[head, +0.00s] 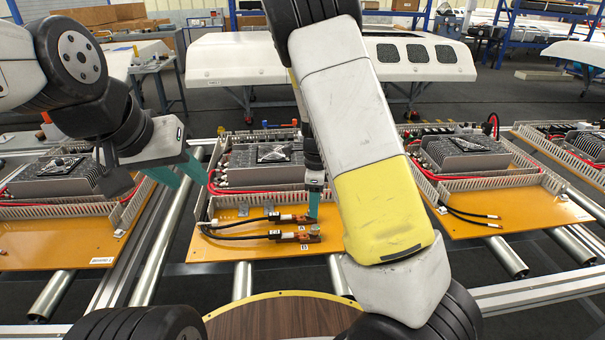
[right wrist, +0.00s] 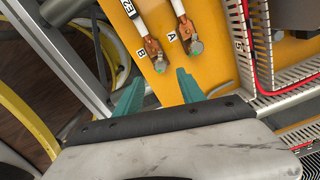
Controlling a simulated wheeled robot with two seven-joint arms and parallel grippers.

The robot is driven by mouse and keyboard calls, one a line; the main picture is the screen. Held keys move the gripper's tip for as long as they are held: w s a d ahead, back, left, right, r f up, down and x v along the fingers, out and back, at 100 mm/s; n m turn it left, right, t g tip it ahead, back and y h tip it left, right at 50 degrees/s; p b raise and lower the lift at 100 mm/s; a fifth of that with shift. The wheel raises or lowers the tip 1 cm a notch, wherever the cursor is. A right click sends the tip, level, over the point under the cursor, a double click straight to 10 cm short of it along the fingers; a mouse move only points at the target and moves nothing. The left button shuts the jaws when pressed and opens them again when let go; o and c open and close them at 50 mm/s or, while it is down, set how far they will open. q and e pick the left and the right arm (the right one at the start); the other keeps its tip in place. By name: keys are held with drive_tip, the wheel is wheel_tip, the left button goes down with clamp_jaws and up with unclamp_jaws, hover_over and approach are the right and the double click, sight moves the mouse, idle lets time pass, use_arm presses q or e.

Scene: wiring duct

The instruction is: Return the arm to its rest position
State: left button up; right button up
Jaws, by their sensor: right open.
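My left gripper (head: 181,175) hangs at the left of the head view, its two teal fingers apart and empty, above the rail gap beside the middle orange board (head: 255,245). My right arm crosses the middle of the head view and hides part of its gripper; one teal finger shows near lug A. In the right wrist view my right gripper (right wrist: 158,92) is open, with nothing between its fingers. Two black cables end in copper lugs marked A (head: 301,218) and B (head: 303,236) on the middle board. In the right wrist view, lug A (right wrist: 186,30) and lug B (right wrist: 154,50) lie just beyond the fingertips.
Finned grey units with red cables sit on the left board (head: 60,250), the middle board and the right board (head: 480,232). White slotted ducts edge these boards. Metal rollers (head: 243,280) lie between rails. A round wooden top (head: 280,318) is at the front.

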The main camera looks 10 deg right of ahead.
drive_tip(key=s+d+r+n+t+y, duration=0.2)
drive_tip(key=s+r+n+t, duration=0.4)
drive_tip(key=s+r+n, duration=1.5)
wheel_tip(320, 180, up, 5)
drive_tip(key=shift+s+d+r+n, duration=0.1)
drive_tip(key=shift+s+d+n, duration=0.2)
drive_tip(key=shift+s+d, duration=0.3)
drive_tip(key=shift+a, duration=0.1)
